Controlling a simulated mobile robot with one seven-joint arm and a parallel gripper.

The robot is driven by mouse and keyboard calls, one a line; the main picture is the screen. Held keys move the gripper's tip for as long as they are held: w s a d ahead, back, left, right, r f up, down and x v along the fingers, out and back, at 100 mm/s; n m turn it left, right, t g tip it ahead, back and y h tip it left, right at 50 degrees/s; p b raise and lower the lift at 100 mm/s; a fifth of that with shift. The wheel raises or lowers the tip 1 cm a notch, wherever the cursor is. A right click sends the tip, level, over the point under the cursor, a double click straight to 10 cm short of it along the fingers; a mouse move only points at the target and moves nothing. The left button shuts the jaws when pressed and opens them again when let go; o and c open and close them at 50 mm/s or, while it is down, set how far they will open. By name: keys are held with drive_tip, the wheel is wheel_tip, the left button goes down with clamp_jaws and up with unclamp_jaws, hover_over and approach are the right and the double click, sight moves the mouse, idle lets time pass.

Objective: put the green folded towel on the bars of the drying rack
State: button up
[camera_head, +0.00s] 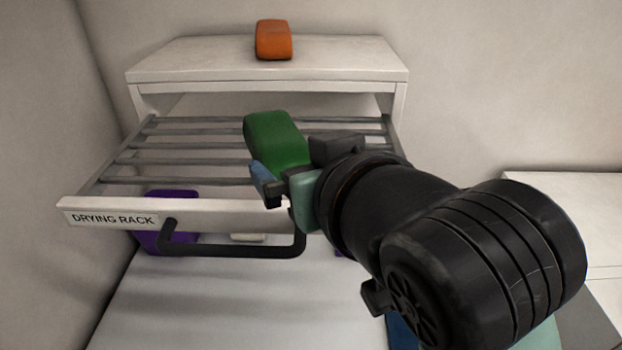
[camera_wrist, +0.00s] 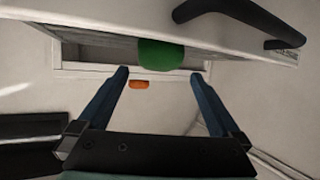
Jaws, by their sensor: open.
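My gripper (camera_head: 288,172) is at the towel's near end, above the front panel. In the wrist view both blue fingers are spread apart with nothing clamped between them. The towel (camera_wrist: 161,54) shows there beyond the fingertips, partly hidden by the rack's front panel (camera_wrist: 110,30). Whether a finger touches the towel cannot be told. In the head view one finger is mostly hidden.
An orange item (camera_head: 273,40) sits on the white cabinet top (camera_head: 190,58) behind the rack. A black handle (camera_head: 230,250) juts from the rack's front. A purple item (camera_head: 178,222) lies beneath the rack. The bars at left are bare. A white counter (camera_head: 575,205) is at right.

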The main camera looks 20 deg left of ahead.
drive_tip(key=s+d+r+m+t, duration=0.1)
drive_tip(key=d+r+t, duration=0.1)
drive_tip(key=r+t, duration=0.45)
drive_tip(key=d+r+m+t, duration=0.1)
drive_tip(key=d+r+t, duration=0.15)
drive_tip(key=r, duration=0.75)
drive_tip(key=s+d+r+m+t+h, duration=0.5)
drive_tip(key=d+r+t+h, duration=0.2)
drive_tip(key=h, duration=0.2)
drive_tip(key=shift+s+m+t, duration=0.15)
drive_tip(key=shift+m+t, duration=0.25)
wheel_tip(320, 180, down, 5)
drive_tip(key=b, duration=0.5)
drive_tip(key=shift+a+r, duration=0.1)
drive_tip(key=shift+r, duration=0.1)
